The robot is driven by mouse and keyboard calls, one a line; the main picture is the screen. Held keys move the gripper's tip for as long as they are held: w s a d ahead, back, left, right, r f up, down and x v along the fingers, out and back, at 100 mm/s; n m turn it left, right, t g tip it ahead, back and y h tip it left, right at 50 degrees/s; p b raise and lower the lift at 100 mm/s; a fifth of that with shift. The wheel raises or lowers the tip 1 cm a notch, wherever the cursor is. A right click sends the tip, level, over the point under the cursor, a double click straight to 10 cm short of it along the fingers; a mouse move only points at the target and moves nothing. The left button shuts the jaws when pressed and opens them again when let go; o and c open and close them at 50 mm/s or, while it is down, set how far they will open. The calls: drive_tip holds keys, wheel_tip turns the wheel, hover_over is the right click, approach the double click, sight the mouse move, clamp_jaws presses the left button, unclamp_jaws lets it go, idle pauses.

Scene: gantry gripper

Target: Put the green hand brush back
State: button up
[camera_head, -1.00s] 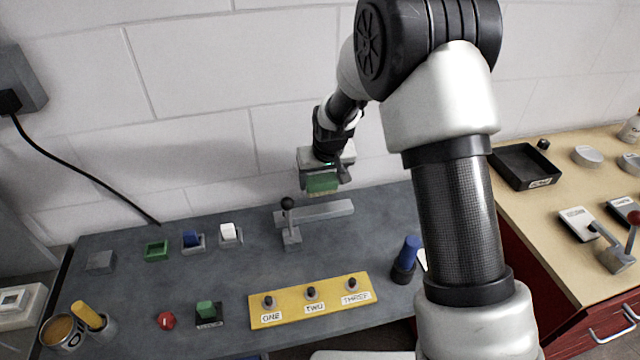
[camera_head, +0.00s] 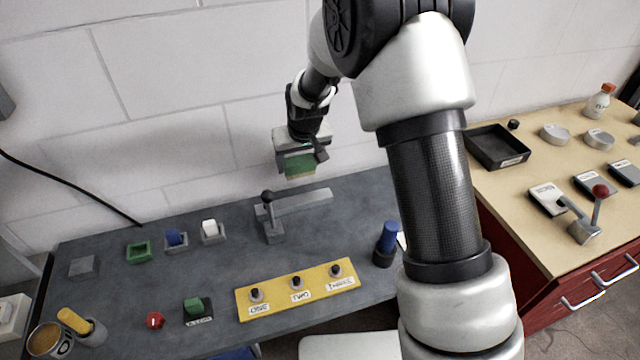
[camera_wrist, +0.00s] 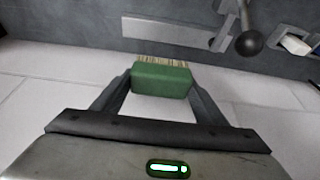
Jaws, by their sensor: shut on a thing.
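The green hand brush, a green block with tan bristles, is in my gripper (camera_head: 301,157). In the wrist view the brush (camera_wrist: 162,82) sits between the two fingers, bristles facing away from the palm. My gripper is shut on it and holds it in the air above the back of the grey bench (camera_head: 120,295), near the wall.
A grey lever with a black knob (camera_head: 268,197) stands under the gripper. Blue (camera_head: 175,238) and white (camera_head: 209,228) blocks sit in grey holders. A yellow button panel (camera_head: 297,290) is in front. A black tray (camera_head: 497,148) lies on the right counter.

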drive_tip(key=w+d+m+h+b, duration=0.3)
drive_tip(key=d+b, duration=0.9)
drive_tip(key=d, duration=1.3)
drive_tip(key=shift+m+y, duration=0.6)
drive_tip(key=shift+m, duration=0.2)
drive_tip(key=f, duration=0.5)
drive_tip(key=shift+s+d+f+b, duration=0.25)
drive_tip(key=shift+d+f+b, duration=0.1)
drive_tip(key=shift+d, duration=0.05)
drive_tip(key=shift+f, duration=2.45)
drive_tip(key=o, duration=0.6)
drive_tip(key=shift+f+b, duration=0.1)
drive_tip(key=shift+b, duration=0.25)
drive_tip(key=o, duration=0.4)
